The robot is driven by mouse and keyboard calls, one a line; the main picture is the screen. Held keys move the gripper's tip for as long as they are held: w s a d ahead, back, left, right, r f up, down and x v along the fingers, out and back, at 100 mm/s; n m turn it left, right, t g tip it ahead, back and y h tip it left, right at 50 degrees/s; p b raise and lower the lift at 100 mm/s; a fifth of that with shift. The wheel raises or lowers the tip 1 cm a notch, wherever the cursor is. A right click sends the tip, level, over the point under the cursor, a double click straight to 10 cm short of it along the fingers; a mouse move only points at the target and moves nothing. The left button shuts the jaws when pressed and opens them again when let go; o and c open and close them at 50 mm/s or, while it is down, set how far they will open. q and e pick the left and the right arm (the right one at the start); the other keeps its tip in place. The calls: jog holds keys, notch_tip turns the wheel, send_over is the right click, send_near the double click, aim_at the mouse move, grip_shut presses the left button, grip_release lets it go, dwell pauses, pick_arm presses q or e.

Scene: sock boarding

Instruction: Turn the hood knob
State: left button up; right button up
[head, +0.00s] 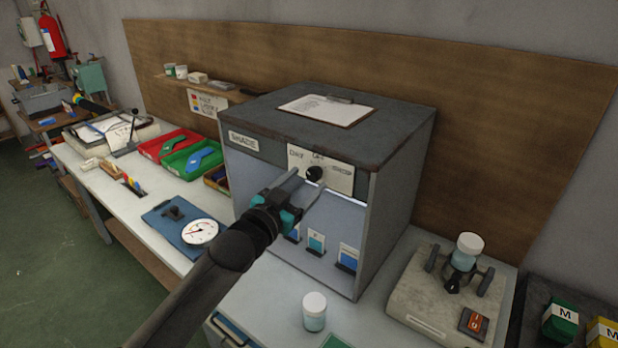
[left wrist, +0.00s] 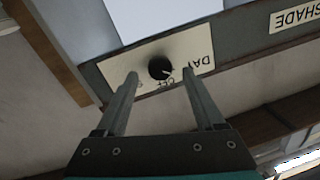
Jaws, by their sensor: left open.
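The hood knob (head: 315,173) is a round black knob on a cream plate (head: 338,180) at the front top of the grey hood (head: 390,170). The plate reads DAY, OFF and what looks like SHOP. My left gripper (head: 307,186) is open in front of the plate, its two fingers pointing at the knob. In the left wrist view the knob (left wrist: 160,67) shows upside down, beyond and between the open fingertips (left wrist: 162,85). I cannot tell whether the fingers touch anything. My right gripper is not in view.
A clipboard (head: 325,108) lies on the hood. Blue sample cards (head: 316,242) stand inside it. A lidded jar (head: 314,311) stands on the bench in front. A grey machine (head: 430,298) holding another jar stands to the right.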

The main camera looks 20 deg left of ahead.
pick_arm(q)
jog(key=shift+x, duration=1.2)
grip_shut()
